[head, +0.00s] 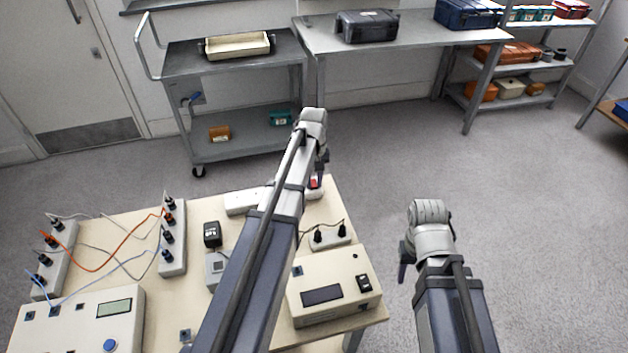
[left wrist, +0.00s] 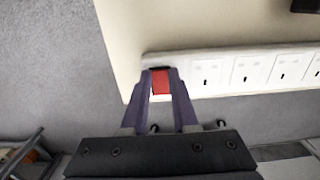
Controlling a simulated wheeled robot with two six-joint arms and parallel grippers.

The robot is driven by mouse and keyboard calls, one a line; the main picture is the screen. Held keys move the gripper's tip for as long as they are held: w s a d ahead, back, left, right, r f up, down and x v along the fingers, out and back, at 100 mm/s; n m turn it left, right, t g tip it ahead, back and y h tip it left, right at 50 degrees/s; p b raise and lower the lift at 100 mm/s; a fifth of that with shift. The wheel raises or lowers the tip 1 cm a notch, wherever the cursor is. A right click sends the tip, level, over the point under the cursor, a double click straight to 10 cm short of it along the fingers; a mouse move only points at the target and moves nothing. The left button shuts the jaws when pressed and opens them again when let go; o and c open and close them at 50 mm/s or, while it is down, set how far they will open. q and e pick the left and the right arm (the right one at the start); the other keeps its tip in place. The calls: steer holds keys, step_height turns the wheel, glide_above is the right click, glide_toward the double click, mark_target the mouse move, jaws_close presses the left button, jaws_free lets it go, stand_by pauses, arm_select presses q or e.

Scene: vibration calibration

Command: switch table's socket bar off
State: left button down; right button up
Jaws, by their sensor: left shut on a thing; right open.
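The white socket bar (head: 240,202) lies along the far edge of the cream table (head: 133,238), partly hidden behind my left arm. In the left wrist view the socket bar (left wrist: 212,75) shows a row of empty sockets and a red switch (left wrist: 161,82) at its left end. The red switch also shows in the head view (head: 315,183). My left gripper (head: 318,180) is over that end, its fingers (left wrist: 161,76) close together on both sides of the red switch. Whether the switch is on or off I cannot tell. My right gripper (head: 404,268) is open and empty, right of the table.
A meter box (head: 335,290), a black adapter (head: 212,235) and a short plugged strip (head: 332,235) crowd the table. Grey floor is clear on the right.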

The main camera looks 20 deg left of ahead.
arm_select(q)
steer(key=shift+w+a+g+h, duration=0.25)
steer(key=shift+w+g+h, duration=0.15)
steer(key=shift+g, duration=0.1)
steer(key=shift+w+g, duration=0.1)
steer(key=shift+g, duration=0.2)
steer(key=shift+r+g+h+b, duration=0.1)
steer(key=shift+g+h+b, duration=0.2)
steer(key=shift+g+h, duration=0.15)
steer(key=shift+s, duration=0.2)
steer(key=c, duration=0.7)
jaws_free()
steer(key=shift+r, duration=0.1)
